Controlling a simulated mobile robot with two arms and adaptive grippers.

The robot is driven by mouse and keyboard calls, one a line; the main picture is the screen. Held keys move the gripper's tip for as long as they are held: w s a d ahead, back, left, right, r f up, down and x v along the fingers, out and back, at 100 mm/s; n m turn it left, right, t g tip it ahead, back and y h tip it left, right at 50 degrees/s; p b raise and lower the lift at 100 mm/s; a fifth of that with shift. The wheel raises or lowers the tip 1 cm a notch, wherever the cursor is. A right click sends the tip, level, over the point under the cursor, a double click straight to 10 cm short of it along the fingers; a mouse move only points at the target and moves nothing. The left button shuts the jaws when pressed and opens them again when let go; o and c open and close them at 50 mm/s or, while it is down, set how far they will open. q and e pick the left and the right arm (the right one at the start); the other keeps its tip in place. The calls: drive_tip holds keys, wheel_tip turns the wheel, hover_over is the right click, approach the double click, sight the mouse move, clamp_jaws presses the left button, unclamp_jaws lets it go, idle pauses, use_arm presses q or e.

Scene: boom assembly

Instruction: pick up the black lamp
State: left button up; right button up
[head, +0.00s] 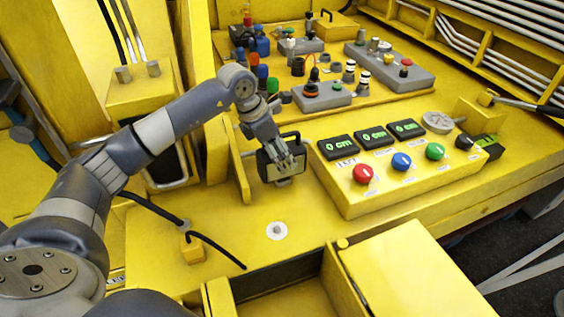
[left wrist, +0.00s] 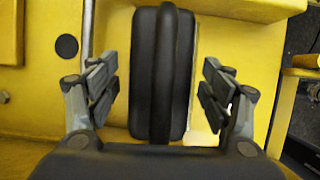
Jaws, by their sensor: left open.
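The black lamp (head: 270,164) is a boxy black body with a handle on top. In the head view it stands on the yellow console, just left of the button panel. My left gripper (head: 290,158) is at the lamp and covers part of it. In the left wrist view the lamp (left wrist: 144,85) lies between the two fingers of the left gripper (left wrist: 160,95), its handle running along the middle. The fingers are spread, with a gap on each side of the lamp. My right gripper is not in view.
A yellow panel (head: 365,205) with red, blue and green knobs and several displays is right of the lamp. A yellow upright plate (head: 237,172) stands close on its left. A black cable (head: 220,250) lies in front. An open yellow box (head: 290,300) is at the near edge.

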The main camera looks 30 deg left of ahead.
use_arm(q)
drive_tip(key=shift+w+d+f, duration=0.15)
drive_tip(key=shift+f, duration=0.35)
drive_tip(key=shift+w+f, duration=0.1)
drive_tip(key=shift+f, duration=0.3)
drive_tip(key=c, duration=1.4)
clamp_jaws()
drive_tip(key=shift+r, duration=0.2)
drive_tip(key=shift+w, duration=0.15)
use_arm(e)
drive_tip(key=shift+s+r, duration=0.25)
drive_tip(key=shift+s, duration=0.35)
use_arm(q)
drive_tip(key=shift+r, duration=0.1)
